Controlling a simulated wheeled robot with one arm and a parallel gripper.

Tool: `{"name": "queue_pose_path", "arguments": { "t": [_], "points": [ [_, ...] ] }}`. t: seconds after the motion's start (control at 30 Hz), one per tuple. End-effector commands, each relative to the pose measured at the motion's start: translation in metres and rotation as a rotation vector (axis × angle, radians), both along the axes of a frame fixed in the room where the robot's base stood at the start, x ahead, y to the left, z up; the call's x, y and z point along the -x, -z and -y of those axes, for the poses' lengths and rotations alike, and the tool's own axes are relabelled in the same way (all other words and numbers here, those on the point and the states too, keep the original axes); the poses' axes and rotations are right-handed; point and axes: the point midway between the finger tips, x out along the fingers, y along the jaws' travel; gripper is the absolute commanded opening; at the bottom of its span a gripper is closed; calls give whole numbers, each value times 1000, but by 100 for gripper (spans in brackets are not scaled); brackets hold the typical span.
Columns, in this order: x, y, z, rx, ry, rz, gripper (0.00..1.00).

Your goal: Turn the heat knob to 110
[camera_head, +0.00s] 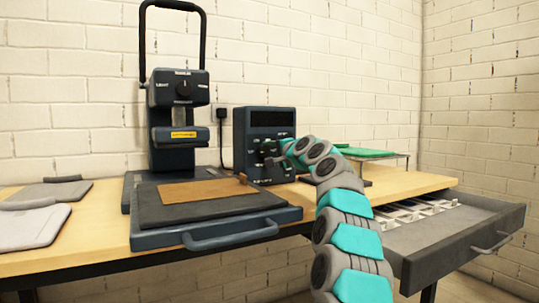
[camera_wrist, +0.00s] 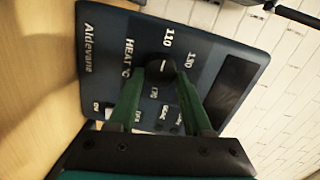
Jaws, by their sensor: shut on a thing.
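The dark control box (camera_head: 265,122) stands on the table against the wall. In the wrist view its panel (camera_wrist: 105,55) appears turned on its side, with labels "HEAT °C", "110" and "130". The round black heat knob (camera_wrist: 160,66) sits among these labels. A short pale mark shows on its face, but I cannot tell exactly which number it points to. My gripper (camera_wrist: 166,76) is shut on the knob, with one green finger on each side. In the head view my gripper (camera_head: 277,157) is at the box's front and hides the knob.
A heat press (camera_head: 180,110) stands left of the box, with a brown sheet (camera_head: 205,190) on its pulled-out lower plate. Folded grey garments (camera_head: 35,222) lie at the left. A green item (camera_head: 365,152) lies on a stand behind my arm. An open drawer (camera_head: 440,245) juts out at right.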

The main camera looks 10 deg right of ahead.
Motion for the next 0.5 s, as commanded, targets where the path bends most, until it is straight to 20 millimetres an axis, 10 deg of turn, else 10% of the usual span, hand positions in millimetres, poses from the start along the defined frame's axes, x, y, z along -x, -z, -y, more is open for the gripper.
{"name": "queue_pose_path", "arguments": {
  "t": [0.5],
  "points": [
    [0,1,-1,59,-2,16,0]
  ]
}}
